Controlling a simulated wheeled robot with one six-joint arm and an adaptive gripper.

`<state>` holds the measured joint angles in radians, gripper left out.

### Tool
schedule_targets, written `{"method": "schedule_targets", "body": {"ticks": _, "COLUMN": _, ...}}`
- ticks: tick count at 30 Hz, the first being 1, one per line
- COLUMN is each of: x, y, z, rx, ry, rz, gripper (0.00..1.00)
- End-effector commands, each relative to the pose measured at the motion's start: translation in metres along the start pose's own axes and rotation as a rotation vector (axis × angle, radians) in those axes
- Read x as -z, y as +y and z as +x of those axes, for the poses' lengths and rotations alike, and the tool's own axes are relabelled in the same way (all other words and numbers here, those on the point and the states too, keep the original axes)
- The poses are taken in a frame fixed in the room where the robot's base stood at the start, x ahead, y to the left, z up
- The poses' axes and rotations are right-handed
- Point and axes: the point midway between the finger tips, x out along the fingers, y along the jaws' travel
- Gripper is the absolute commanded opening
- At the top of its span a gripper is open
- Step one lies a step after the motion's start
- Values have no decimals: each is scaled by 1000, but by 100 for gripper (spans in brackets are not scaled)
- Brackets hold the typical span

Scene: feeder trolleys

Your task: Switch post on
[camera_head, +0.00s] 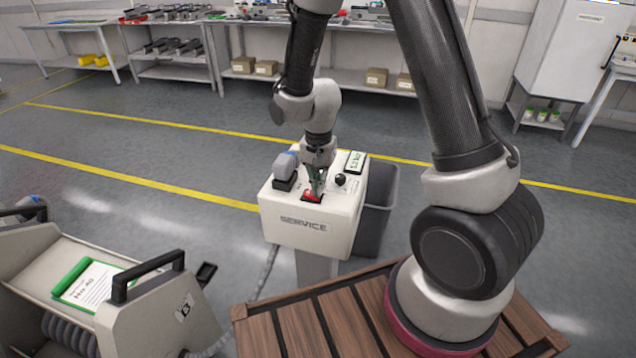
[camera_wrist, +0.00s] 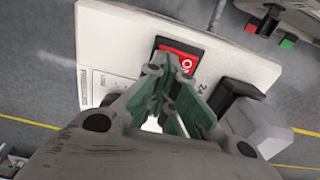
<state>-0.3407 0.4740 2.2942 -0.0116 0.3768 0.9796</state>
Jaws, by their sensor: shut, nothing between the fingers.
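The service post (camera_head: 307,226) is a white box on a stand with the word SERVICE on its front. On its top is a red rocker switch (camera_head: 312,198), which also shows in the wrist view (camera_wrist: 180,58) with white lettering. My gripper (camera_head: 316,190) is shut and empty, pointing down at the switch. In the wrist view its fingertips (camera_wrist: 172,66) overlap the switch's lower edge; I cannot tell whether they touch it.
A trolley (camera_head: 150,310) with black handles and a green-edged card (camera_head: 88,284) is at the lower left. Shelves and workbenches line the back wall. The floor left of the post is clear.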

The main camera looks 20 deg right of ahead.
Motion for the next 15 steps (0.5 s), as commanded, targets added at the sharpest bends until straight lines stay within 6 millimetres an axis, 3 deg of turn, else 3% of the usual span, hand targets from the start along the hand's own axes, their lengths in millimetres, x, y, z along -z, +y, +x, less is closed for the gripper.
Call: {"method": "schedule_targets", "body": {"ticks": 15, "x": -1, "y": -14, "z": -4, "rx": -2, "ry": -1, "rz": -1, "gripper": 0}}
